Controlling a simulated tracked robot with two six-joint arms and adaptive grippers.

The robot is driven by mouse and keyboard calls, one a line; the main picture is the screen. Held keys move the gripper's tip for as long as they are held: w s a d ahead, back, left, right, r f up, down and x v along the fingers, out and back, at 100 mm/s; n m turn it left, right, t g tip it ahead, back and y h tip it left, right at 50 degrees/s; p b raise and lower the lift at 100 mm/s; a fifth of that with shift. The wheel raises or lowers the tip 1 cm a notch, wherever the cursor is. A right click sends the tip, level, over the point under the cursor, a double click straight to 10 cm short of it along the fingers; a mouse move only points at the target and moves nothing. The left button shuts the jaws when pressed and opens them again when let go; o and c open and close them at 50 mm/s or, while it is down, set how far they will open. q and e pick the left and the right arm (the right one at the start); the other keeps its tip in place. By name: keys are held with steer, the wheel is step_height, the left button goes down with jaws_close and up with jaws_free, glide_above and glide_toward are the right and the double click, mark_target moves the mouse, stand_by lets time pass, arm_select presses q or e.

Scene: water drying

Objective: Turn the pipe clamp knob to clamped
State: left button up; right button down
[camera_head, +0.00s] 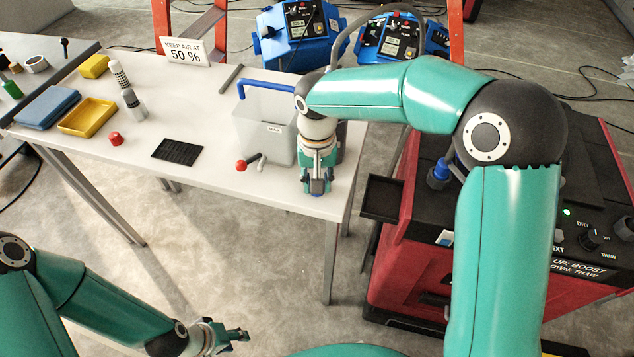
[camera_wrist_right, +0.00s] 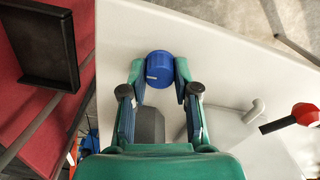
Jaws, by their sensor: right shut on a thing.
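My right gripper (camera_head: 317,183) is low over the front right part of the white table, beside a translucent tank (camera_head: 262,125). In the right wrist view its fingers (camera_wrist_right: 158,80) are shut on a blue round knob-like piece (camera_wrist_right: 159,66) with a small pale label. In the head view the fingers mostly hide this piece. I cannot tell whether it is the pipe clamp knob, and no clamp marking is readable. A red-tipped lever (camera_head: 241,165) on a grey pipe stands left of the gripper. My left gripper (camera_head: 232,337) is low in front of the table, away from everything; its finger gap is unclear.
The white table (camera_head: 215,165) carries a black mat (camera_head: 177,152), a red cap (camera_head: 115,138), a yellow tray (camera_head: 87,117) and bottles. A red machine (camera_head: 400,250) with a black side tray (camera_head: 388,197) stands close on the right.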

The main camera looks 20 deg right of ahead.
steer(key=shift+w+r+m, duration=0.1)
steer(key=shift+m, duration=0.3)
steer(key=c, duration=0.9)
jaws_free()
steer(key=shift+o, duration=0.2)
step_height(320, 180, up, 12)
